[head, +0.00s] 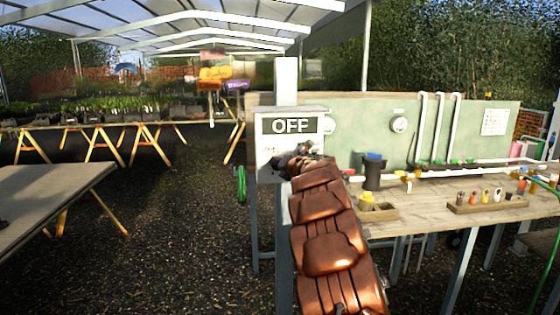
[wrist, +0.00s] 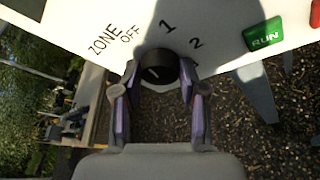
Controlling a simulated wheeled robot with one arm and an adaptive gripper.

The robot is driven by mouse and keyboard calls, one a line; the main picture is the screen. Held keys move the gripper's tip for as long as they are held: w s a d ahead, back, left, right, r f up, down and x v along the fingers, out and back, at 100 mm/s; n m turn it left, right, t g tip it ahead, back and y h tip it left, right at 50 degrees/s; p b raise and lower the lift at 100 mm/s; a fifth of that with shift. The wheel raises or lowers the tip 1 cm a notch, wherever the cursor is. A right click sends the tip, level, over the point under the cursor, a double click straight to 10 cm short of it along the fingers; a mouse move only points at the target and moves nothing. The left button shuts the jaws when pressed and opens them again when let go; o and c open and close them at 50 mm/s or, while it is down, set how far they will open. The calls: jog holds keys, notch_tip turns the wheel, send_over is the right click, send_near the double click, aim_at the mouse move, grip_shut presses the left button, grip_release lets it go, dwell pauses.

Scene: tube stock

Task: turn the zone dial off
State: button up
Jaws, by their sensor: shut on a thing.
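The zone dial (wrist: 162,62) is a round black knob on a white panel (wrist: 225,22) in the wrist view. The labels ZONE, OFF, 1 and 2 are printed around it. A small pale mark shows on the knob; I cannot tell which label it points to. My gripper (wrist: 158,76) has one finger on each side of the knob and is shut on it. In the head view, the control box (head: 262,160) stands on a post with a dark sign (head: 290,126) reading OFF. My arm hides the dial there.
A green RUN button (wrist: 264,38) and part of a red button (wrist: 315,14) are on the panel, right of the dial. A workbench (head: 430,213) with pipes and fittings stands right of the box.

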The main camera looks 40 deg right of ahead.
jog(key=shift+r+n+g+h+p, duration=0.15)
jog(key=shift+n+g+h+p, duration=0.2)
jog(key=shift+n+p, duration=0.55)
jog(key=shift+a, duration=0.1)
jog(key=o, duration=1.1)
jog(key=shift+o, duration=0.2)
jog(key=v, duration=1.1)
jog(key=shift+s+a+r, duration=0.15)
jog(key=shift+s, duration=0.2)
